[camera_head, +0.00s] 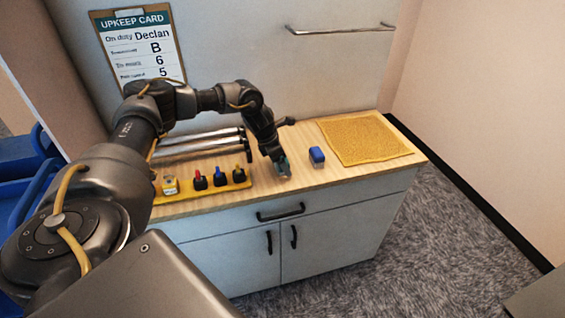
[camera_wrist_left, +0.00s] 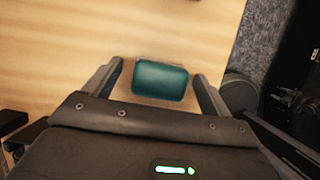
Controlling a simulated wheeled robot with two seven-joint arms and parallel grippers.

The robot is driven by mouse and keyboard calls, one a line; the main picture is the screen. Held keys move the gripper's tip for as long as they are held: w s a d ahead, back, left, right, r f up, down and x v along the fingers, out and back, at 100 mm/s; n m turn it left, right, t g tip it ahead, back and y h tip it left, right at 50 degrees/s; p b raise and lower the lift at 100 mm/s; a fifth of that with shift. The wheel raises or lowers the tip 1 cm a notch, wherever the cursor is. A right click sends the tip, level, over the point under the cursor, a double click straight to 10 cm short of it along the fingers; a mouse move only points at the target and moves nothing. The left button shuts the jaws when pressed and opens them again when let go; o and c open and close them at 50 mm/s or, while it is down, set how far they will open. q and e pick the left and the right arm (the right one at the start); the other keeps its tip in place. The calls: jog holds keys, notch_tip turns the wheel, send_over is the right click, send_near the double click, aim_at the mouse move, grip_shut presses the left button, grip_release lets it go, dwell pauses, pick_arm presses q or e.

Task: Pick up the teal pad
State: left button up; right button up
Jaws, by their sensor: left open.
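The teal pad (camera_wrist_left: 160,81) is a small rounded block on the wooden counter in the left wrist view. It lies between the two open fingers of my left gripper (camera_wrist_left: 159,84), with a gap on each side. In the head view the teal pad (camera_head: 283,167) is mostly hidden by my left gripper (camera_head: 281,169), which points down over the counter's front part. I cannot tell its exact height above the counter. My right gripper is in neither view.
A blue block (camera_head: 317,156) stands just right of my left gripper. A yellow mat (camera_head: 362,139) lies at the counter's right end. A yellow strip (camera_head: 206,190) with several small coloured pieces and metal rollers (camera_head: 200,143) are to the left. A clipboard (camera_head: 139,45) hangs behind.

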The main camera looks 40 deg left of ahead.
aim_at(285, 159)
pick_arm(q)
jog(key=shift+f, duration=0.25)
jog(key=c, duration=1.1)
jog(key=shift+r, duration=0.1)
jog(key=shift+w+r+b, duration=0.1)
jog(key=shift+r+b, duration=0.3)
jog(key=shift+r, duration=0.05)
notch_tip(285, 159, up, 2)
jog(key=shift+r+b, duration=0.2)
jog(key=shift+b, duration=0.4)
jog(key=s+a+r+b, duration=0.2)
jog(key=s+a+r, duration=0.2)
jog(key=s+r, duration=0.5)
jog(key=shift+s+r, duration=0.35)
jog(key=shift+s, duration=1.9)
